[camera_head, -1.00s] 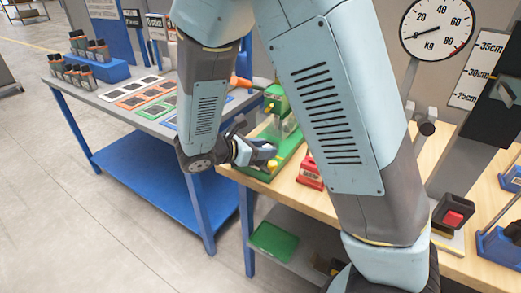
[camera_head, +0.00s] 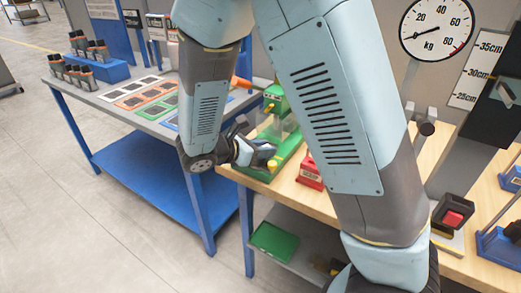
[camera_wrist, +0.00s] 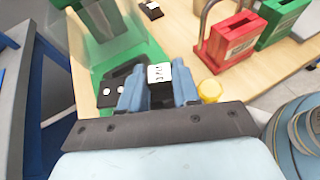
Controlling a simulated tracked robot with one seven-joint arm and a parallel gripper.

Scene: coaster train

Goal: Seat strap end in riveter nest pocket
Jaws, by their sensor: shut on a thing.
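The green riveter (camera_head: 276,102) stands at the left end of the wooden bench, with an orange handle and a clear guard (camera_wrist: 92,38). My gripper (camera_head: 268,152) is low at the front of its green base. In the wrist view, my gripper (camera_wrist: 158,92) is shut on a black strap piece with a white printed label (camera_wrist: 159,73). A dark block with pale round spots (camera_wrist: 113,88), probably the nest, lies just left of the fingers. The strap's lower end and the pocket are hidden, so I cannot tell whether it is seated.
A yellow button (camera_wrist: 209,90) sits close right of the fingers. A red box (camera_wrist: 229,42) and a green box (camera_wrist: 284,18) stand farther right on the bench. A grey table (camera_head: 130,105) with coloured mats stands to the left.

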